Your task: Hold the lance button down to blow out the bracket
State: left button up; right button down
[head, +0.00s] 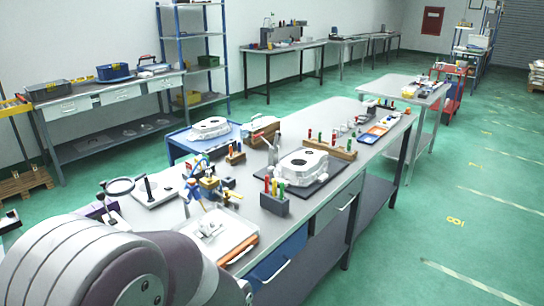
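A grey upright tool with a bent top (272,150) stands behind the dark mat on the long workbench; I cannot tell whether it is the air lance, and no button can be made out. A silver casting (303,166) sits on the dark mat. Another silver casting (208,128) lies on a blue-edged stand at the back. A small pale part (211,229) lies in a white tray (232,233) at the near end; which part is the bracket is unclear. Neither gripper can be made out; my large arm link covers the lower left.
A block with coloured handles (274,202) stands at the bench's front edge. A ring-shaped magnifier (120,187) and cluttered small tools crowd the near end. A wooden rack (331,148) and an orange-blue tray (374,134) lie further back. The green floor at right is clear.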

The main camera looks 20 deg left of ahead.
aim_at(192, 182)
jog(key=u, duration=1.25)
